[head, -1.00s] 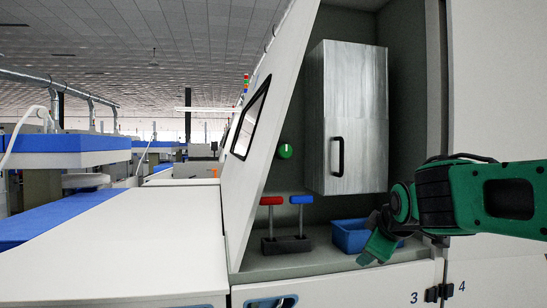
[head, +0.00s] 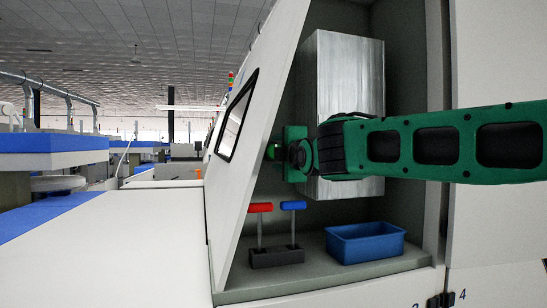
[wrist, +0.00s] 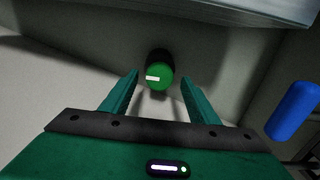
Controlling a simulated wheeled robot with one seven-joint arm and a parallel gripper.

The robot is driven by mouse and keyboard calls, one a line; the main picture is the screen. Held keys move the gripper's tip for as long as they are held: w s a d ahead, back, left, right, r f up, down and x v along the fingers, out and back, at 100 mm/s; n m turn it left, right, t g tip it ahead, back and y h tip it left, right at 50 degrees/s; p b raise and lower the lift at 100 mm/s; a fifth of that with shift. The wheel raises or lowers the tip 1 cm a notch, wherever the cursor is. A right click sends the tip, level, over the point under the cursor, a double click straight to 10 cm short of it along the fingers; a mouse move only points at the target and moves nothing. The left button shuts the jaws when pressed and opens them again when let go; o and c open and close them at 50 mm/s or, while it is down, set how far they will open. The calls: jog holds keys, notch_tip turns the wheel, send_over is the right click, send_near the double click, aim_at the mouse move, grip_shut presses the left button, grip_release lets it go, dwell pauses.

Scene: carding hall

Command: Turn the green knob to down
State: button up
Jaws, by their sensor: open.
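The green knob (head: 269,152) is on the inner wall of the open machine cabinet, mostly hidden by my gripper in the head view. In the wrist view the round green knob (wrist: 161,76) shows fully, with a white mark pointing to the picture's left, away from the blue handle. My gripper (wrist: 160,92) is open and empty. Its two fingers appear on either side of the knob, with the tips short of it; contact does not show. In the head view my gripper (head: 279,149) is just right of the knob.
A metal box (head: 345,80) is behind my arm, close by the gripper. Below stand a red-handled lever (head: 260,208) and a blue-handled lever (head: 293,206) on a dark base (head: 276,257). A blue bin (head: 366,243) is on the cabinet floor.

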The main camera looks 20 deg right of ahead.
jog(key=shift+w, duration=2.15)
jog(key=shift+f, duration=0.1)
jog(key=c, duration=1)
